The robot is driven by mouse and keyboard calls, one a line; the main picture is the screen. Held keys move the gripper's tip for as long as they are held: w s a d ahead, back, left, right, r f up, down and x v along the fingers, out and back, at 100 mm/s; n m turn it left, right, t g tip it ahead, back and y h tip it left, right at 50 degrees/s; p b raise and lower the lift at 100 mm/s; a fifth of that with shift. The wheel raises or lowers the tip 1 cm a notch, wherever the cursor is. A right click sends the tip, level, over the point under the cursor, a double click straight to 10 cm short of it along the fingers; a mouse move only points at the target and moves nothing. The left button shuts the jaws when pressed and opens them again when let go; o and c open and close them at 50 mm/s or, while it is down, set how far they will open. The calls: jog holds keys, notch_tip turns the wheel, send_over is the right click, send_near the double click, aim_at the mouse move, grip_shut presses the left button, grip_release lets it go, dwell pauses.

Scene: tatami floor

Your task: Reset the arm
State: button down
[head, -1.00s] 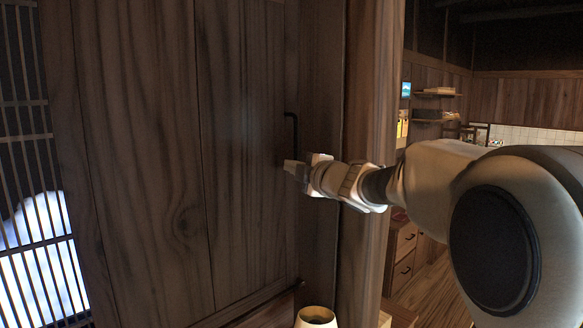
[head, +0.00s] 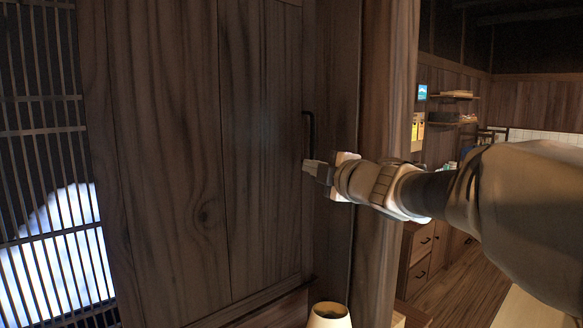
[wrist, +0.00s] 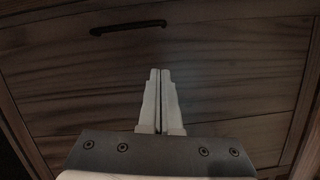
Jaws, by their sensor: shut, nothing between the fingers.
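My gripper (head: 308,166) is in the middle of the head view at the end of my arm, which reaches in from the right. In the wrist view its two pale fingers (wrist: 160,74) are together with nothing between them. The fingers point at a dark wooden door panel (head: 262,215). A black bar handle (head: 309,130) stands upright on that panel, just above the fingertips in the head view. The handle also shows in the wrist view (wrist: 128,28), beyond the fingertips and apart from them. Whether the fingertips touch the panel I cannot tell.
A wooden post (head: 385,110) stands right behind my wrist. A pale vase-like object (head: 329,316) is below my gripper. A lattice screen (head: 50,200) is at the left. At the right, a room opens with drawers (head: 419,260), shelves (head: 455,96) and clear wooden floor.

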jog(key=s+d+f+m+g+h, duration=0.2)
jog(key=s+d+f+m+h, duration=0.25)
jog(key=s+m, duration=0.3)
jog(key=s+d+f+m+g+h, duration=0.1)
jog(key=s+d+f+m+h, duration=0.3)
jog(key=s+d+m+h, duration=0.25)
jog(key=s+a+f+m+g+y, duration=0.2)
jog(key=s+a+f+m+g, duration=0.1)
jog(key=s+f, duration=0.4)
jog(key=s+a+f+m+g+y, duration=0.2)
jog(key=s+f, duration=0.5)
jog(key=s, duration=0.4)
jog(key=a+m+g, duration=0.1)
jog(key=g, duration=0.1)
jog(key=shift+s+f+g+b, duration=0.3)
jog(key=shift+s, duration=0.1)
